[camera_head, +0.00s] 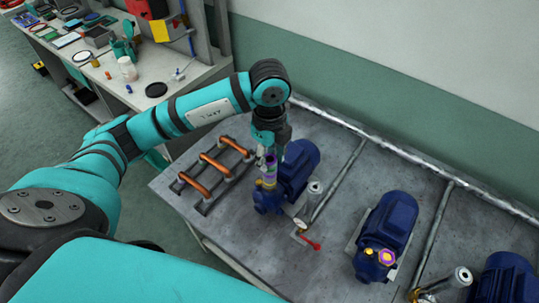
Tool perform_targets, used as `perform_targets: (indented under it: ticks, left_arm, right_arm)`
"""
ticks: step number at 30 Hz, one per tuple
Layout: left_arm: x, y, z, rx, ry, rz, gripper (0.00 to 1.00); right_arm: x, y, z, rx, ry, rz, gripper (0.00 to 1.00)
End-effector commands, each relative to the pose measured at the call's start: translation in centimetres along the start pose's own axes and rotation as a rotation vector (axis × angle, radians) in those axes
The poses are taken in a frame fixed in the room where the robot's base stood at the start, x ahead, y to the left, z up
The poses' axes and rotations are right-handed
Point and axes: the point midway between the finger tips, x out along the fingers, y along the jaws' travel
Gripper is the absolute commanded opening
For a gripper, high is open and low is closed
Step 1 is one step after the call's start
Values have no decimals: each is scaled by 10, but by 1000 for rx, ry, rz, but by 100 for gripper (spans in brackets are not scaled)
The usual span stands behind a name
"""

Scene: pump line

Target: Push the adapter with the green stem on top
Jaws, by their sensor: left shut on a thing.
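My left gripper (271,146) comes down over the nearest blue pump (297,165). It is shut on a small purple adapter (269,166) with a little green showing near its top. The adapter is upright above a brass-coloured port (266,184) at the pump's front end. At this size I cannot tell whether it sits fully down in the port. The fingers hide part of the adapter and its stem. My right gripper is not in view.
A second blue pump (390,222) with a yellow and purple port stands to the right, and a third (506,279) at the corner. Copper-coloured handles (216,166) lie on a rack at left. A red valve lever (309,241) and metal pipes cross the grey table (255,250).

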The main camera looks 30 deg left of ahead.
Motion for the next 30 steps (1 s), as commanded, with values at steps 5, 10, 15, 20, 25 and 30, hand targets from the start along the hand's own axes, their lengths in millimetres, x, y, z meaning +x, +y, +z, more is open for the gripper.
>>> perform_targets:
  ticks: [5, 10, 15, 20, 25, 30]
  left_arm:
    - [0, 0, 0, 0, 0, 0, 7]
    - [1, 0, 0, 0, 0, 0, 40]
    - [1, 0, 0, 0, 0, 0, 60]
    - [1, 0, 0, 0, 0, 0, 60]
    - [-1, 0, 0, 0, 0, -1, 60]
    - [-12, 0, 0, 0, 0, -1, 60]
  right_arm:
    - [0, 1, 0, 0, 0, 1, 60]
    - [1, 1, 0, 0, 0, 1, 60]
    - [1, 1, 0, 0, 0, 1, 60]
    - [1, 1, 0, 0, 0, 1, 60]
    - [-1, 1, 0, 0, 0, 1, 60]
    - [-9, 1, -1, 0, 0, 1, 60]
